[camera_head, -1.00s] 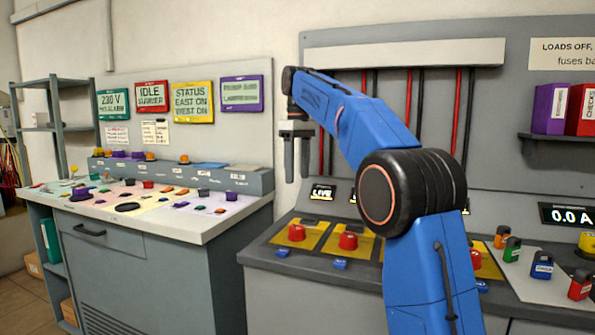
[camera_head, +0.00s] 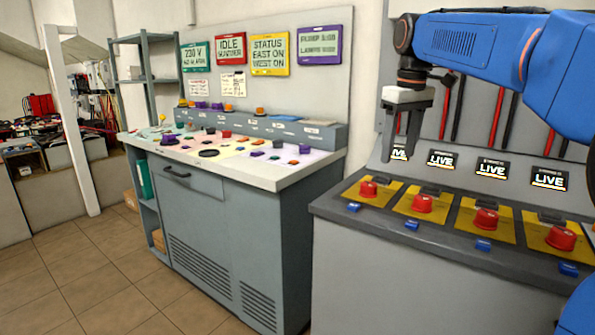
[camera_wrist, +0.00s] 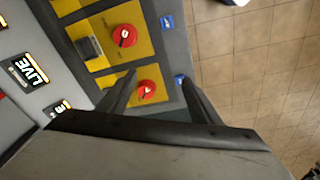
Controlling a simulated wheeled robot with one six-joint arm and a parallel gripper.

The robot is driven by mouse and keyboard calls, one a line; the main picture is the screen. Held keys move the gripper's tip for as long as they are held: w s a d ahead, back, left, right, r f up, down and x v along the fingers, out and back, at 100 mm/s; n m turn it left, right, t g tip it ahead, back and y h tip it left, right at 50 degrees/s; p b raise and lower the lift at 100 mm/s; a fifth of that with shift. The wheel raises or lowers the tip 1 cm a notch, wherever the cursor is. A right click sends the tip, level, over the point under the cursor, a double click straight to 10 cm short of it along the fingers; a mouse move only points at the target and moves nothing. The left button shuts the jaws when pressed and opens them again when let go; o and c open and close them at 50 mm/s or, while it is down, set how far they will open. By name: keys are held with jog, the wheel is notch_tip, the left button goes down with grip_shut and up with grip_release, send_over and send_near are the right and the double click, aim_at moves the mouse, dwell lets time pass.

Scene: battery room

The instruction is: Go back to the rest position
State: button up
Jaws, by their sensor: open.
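My gripper (camera_head: 400,138) hangs from my blue arm at the upper right of the head view, fingers pointing down. It is open, with nothing seen between its fingers. It is above the back left of the grey switch console (camera_head: 345,225), apart from it. The console carries a row of red knobs (camera_head: 422,203) on yellow plates, each with a lit LIVE display (camera_head: 441,160) behind it and a blue tag (camera_head: 411,225) in front. In the wrist view, my fingers (camera_wrist: 160,95) spread on either side of a red knob (camera_wrist: 146,90) below them.
A grey workbench (camera_head: 225,215) with many small coloured parts on top stands left of the console. A grey shelf rack (camera_head: 147,62) and a white post (camera_head: 68,115) are farther left. The tiled floor (camera_head: 90,265) at the front left is clear.

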jog(key=s+d+f+m+t, duration=0.1)
jog(key=s+d+f+m, duration=0.1)
jog(key=s+f, duration=1.2)
jog(key=s+d+f+m+t, duration=0.1)
jog(key=s+f+m, duration=0.3)
jog(key=s+f, duration=1)
jog(key=s+t, duration=0.1)
jog(key=s, duration=0.2)
jog(key=shift+s+d+f, duration=0.15)
jog(key=shift+d+f, duration=0.2)
jog(key=shift+d, duration=0.05)
